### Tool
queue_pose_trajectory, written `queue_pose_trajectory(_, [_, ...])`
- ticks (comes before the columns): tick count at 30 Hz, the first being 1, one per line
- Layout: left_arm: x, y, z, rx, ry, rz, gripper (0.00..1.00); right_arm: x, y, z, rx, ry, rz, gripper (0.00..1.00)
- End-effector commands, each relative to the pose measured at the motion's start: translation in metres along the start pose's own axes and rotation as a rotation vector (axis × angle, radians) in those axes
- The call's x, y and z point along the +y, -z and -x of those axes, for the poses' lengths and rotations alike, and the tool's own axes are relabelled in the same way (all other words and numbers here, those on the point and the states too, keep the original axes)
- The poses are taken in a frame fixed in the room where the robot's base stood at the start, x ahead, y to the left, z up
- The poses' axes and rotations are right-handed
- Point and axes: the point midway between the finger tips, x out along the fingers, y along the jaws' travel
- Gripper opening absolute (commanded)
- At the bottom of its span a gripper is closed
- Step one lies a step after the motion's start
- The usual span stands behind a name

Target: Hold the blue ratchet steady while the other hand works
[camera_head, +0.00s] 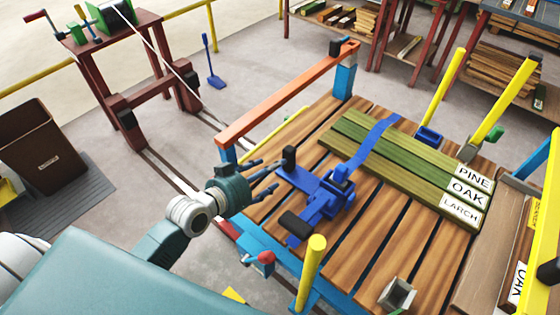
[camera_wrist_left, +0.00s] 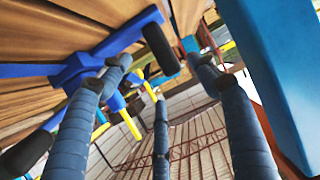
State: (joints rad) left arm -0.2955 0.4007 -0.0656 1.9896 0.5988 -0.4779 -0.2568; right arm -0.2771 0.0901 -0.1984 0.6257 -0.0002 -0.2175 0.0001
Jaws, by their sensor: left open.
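The blue ratchet (camera_head: 325,200) lies on the brown slatted cart deck (camera_head: 375,265). It has a black grip at its upper left end and another at its lower left. A blue strap (camera_head: 372,145) runs from it over green boards (camera_head: 400,165) labelled PINE, OAK and LARCH. My left gripper (camera_head: 272,174) is open just left of the ratchet, its fingers pointing towards the upper black grip. In the left wrist view the ratchet (camera_wrist_left: 105,50) is beyond the spread fingers (camera_wrist_left: 160,85), with a black grip between them; contact cannot be told. My right gripper is not in view.
An orange rail (camera_head: 290,95) on blue posts stands along the deck's left side, close to my left gripper. A yellow post (camera_head: 311,270) rises at the near edge, beside a red-knobbed lever (camera_head: 263,258). Yellow posts (camera_head: 505,100) stand at the far right. A brown bin (camera_head: 42,145) is at left.

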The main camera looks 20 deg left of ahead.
Motion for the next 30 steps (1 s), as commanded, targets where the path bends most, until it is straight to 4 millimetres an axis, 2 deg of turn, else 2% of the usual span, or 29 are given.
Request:
queue_pose_trajectory(5, [0.0, 0.001, -0.008, 0.003, 0.0, 0.001, 0.61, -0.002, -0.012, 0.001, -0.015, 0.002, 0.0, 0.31])
queue_pose_trajectory(9, [0.0, 0.002, -0.028, 0.003, -0.001, 0.002, 0.61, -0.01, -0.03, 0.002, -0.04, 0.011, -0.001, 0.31])
queue_pose_trajectory(12, [0.0, 0.002, -0.047, 0.003, 0.0, 0.003, 0.61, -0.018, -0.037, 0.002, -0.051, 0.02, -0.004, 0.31])
queue_pose_trajectory(17, [0.0, 0.002, -0.076, 0.003, 0.0, 0.003, 0.61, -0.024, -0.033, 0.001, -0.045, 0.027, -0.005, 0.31])
queue_pose_trajectory(21, [0.0, 0.001, -0.095, 0.002, 0.0, 0.002, 0.61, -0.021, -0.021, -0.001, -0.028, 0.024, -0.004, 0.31])
queue_pose_trajectory(25, [0.0, 0.0, -0.104, 0.001, 0.0, 0.001, 0.61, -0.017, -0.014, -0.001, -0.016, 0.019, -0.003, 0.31])
queue_pose_trajectory(30, [0.0, 0.001, -0.108, 0.001, 0.0, 0.0, 0.61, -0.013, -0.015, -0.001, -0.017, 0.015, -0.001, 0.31])
